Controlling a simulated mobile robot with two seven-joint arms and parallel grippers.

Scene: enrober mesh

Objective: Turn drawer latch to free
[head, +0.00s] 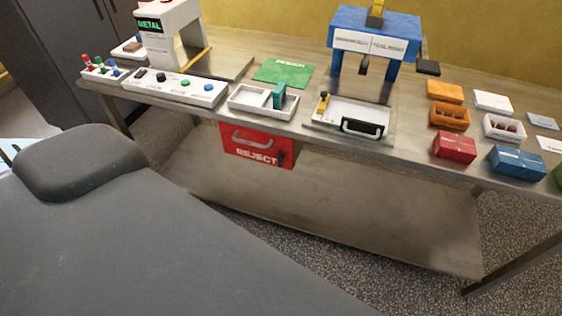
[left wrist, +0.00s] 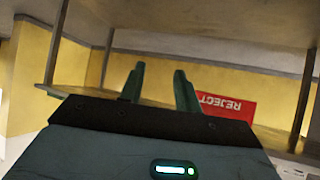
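The red drawer (head: 245,138) marked REJECT hangs under the table's front edge in the head view, with a grey bar handle (head: 250,140). It looks shut. A small dark latch (head: 281,158) sits at the right side of its face, roughly upright. In the left wrist view the drawer (left wrist: 232,107) appears upside down, to the right beyond the fingers; its latch cannot be made out there. My left gripper (left wrist: 159,84) shows two dark teal fingers spread apart with nothing between them. It is apart from the drawer. My right gripper is in neither view.
The steel table (head: 215,125) carries a metal detector (head: 170,30), a button panel (head: 175,86), white trays (head: 245,103), a blue press (head: 372,35) and several coloured boxes. A lower shelf (head: 340,205) lies under the drawer. The space before the drawer looks clear.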

